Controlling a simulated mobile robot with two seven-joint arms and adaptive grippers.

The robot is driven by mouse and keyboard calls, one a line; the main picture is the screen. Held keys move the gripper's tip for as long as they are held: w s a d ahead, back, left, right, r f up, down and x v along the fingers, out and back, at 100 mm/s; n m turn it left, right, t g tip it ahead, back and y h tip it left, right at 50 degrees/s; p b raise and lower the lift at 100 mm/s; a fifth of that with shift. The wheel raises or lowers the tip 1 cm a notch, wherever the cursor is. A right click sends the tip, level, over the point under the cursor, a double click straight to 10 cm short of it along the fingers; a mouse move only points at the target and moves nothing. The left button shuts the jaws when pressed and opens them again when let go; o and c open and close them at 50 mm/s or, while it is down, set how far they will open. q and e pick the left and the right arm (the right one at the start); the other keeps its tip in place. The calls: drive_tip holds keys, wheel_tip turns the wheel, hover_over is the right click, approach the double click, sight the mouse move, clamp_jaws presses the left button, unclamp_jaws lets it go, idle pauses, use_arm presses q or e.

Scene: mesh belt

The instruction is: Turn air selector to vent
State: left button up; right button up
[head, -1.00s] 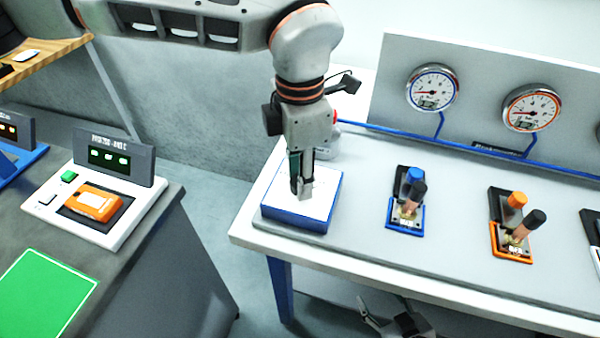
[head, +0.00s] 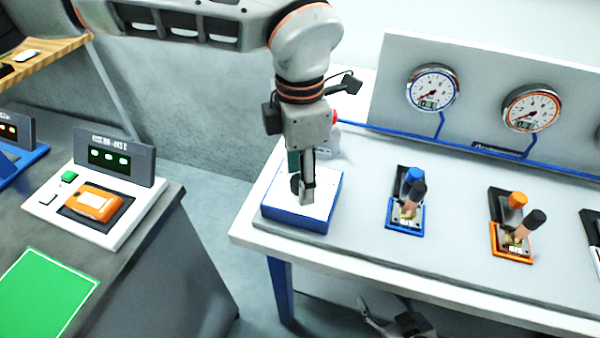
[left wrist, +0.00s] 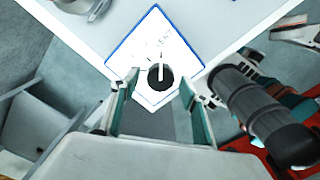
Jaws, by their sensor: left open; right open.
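The air selector is a white plate with a blue edge (head: 318,215) on the left end of the bench. In the left wrist view its plate (left wrist: 152,32) carries a round black knob (left wrist: 160,77) with a white pointer line toward the top of the picture. Small lettering lies above the knob, too small to read. My left gripper (head: 302,198) points down over the plate and partly hides the knob. In the left wrist view its open fingers (left wrist: 158,98) stand on either side of the knob, apart from it. My right gripper (head: 395,322) is open, below the bench front.
A blue valve (head: 406,205) and an orange valve (head: 512,230) stand right of the plate. Gauges (head: 433,88) sit on the panel behind. A side counter (head: 110,270) with an orange device (head: 95,203) stands left across a gap.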

use_arm(q)
wheel_tip(320, 180, up, 12)
idle(0.5)
drive_tip(key=shift+s, duration=0.1)
